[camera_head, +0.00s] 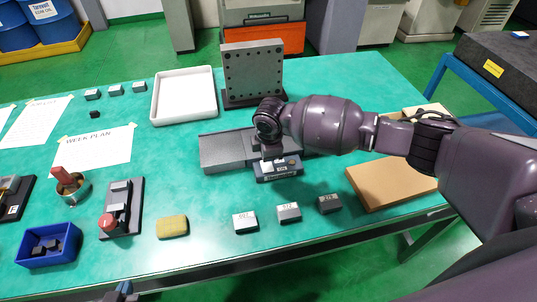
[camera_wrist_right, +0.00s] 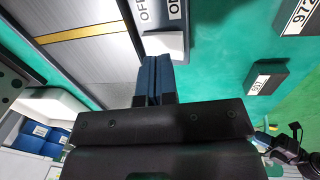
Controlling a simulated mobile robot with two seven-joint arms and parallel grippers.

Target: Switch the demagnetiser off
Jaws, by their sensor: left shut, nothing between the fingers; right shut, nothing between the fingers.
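The demagnetiser (camera_head: 278,172) is a small blue-grey box at the front of a long grey plate (camera_head: 225,152) on the green table. In the right wrist view its OFF and ON labels (camera_wrist_right: 173,10) stand beside a pale rocker switch (camera_wrist_right: 165,44). My right gripper (camera_wrist_right: 153,75) is shut and empty, its blue fingertips right at the rocker's edge. I cannot tell whether they touch it or which way it is tipped. In the head view my right wrist hides the right fingertips. My left gripper (camera_head: 122,290) is shut and empty at the table's front edge, partly cut off.
Several labelled blocks (camera_head: 289,212) and a yellow sponge (camera_head: 172,227) lie along the front. A brown board (camera_head: 385,185) is at right. A white tray (camera_head: 184,97) and an upright drilled plate (camera_head: 253,70) stand behind. A blue bin (camera_head: 48,245) is at front left.

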